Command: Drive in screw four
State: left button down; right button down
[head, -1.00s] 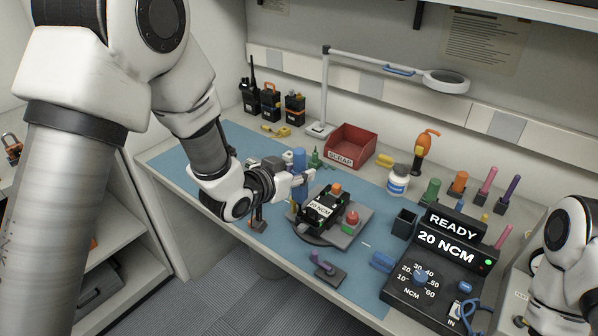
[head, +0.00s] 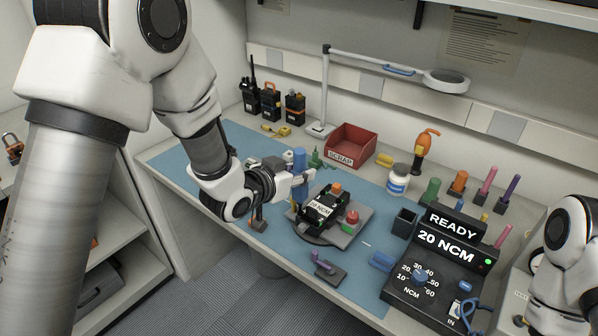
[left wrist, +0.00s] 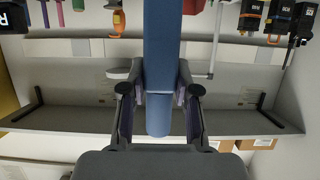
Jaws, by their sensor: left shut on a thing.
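My left gripper (head: 304,178) is shut on a blue cylindrical driver (head: 299,160), held upright just left of the radio. In the left wrist view the driver (left wrist: 159,70) passes between the two fingers. The screw heads are too small to make out. The torque controller (head: 435,265) reads "READY" and "20 NCM". My right arm shows at the right edge; its gripper is out of frame.
A red scrap bin (head: 352,146), a white bottle (head: 398,180) and a lamp (head: 445,80) stand behind.

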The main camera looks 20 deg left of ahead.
aim_at(296, 160)
pick_arm(q)
jog(key=shift+f+b, duration=0.35)
jog(key=shift+f, duration=0.3)
dwell(1.7)
jog(key=shift+r+p, duration=2.05)
jog(key=shift+r, duration=0.55)
jog(key=shift+f, duration=0.1)
